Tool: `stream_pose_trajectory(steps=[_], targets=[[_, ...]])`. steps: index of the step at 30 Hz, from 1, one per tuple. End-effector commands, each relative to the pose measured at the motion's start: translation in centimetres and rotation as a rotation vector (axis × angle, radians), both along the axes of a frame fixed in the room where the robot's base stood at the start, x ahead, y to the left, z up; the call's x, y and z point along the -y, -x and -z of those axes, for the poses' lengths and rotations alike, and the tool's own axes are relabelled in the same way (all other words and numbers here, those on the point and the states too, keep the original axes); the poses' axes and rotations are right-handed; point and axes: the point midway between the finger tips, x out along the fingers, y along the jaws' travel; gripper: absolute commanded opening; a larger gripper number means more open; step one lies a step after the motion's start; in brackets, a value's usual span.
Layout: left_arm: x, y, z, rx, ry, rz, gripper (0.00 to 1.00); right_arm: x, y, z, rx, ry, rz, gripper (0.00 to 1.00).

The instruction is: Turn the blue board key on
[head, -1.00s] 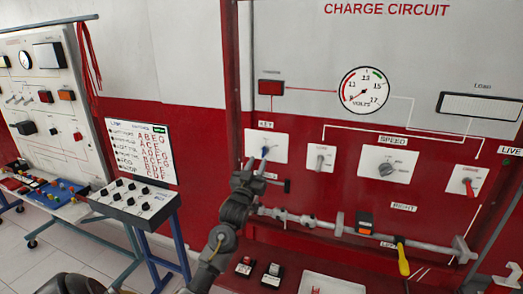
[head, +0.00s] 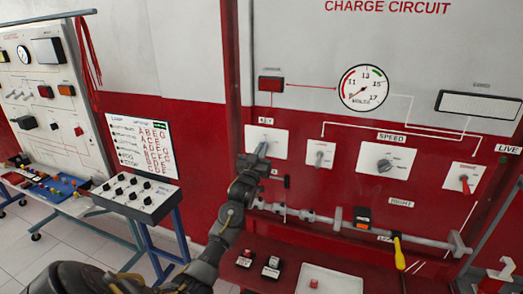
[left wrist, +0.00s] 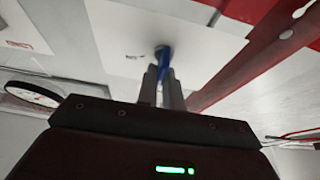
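The blue key (head: 262,149) is on the white plate (head: 280,145) under the KEY label, on the left side of the red and white charge circuit board. My left gripper (head: 257,161) is at the key from below. In the left wrist view, the two fingers (left wrist: 163,82) are close together with the blue key (left wrist: 165,68) between their tips. They look shut on it, though the contact is partly hidden. The key's exact angle is hard to tell. My right gripper is in neither view.
A voltmeter (head: 364,88) and a red lamp block (head: 271,84) are above the key. A grey switch (head: 319,153), a speed knob (head: 385,165) and a red switch (head: 464,183) are to its right. A metal rail (head: 335,221) runs below. A lamp trainer box (head: 135,197) stands at the left.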

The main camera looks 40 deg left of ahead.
Motion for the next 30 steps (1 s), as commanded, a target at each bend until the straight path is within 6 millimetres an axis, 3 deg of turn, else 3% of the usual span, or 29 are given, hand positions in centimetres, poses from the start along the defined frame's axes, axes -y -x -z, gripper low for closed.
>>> stream_pose_trajectory(steps=[14, 30], targets=[[0.0, 0.0, 0.1, -0.03, -0.086, 0.001, 0.0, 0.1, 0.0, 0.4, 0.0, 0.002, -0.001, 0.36], [0.2, -0.1, 0.1, -0.185, -0.533, -0.001, 0.0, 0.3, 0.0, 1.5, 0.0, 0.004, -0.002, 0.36]])
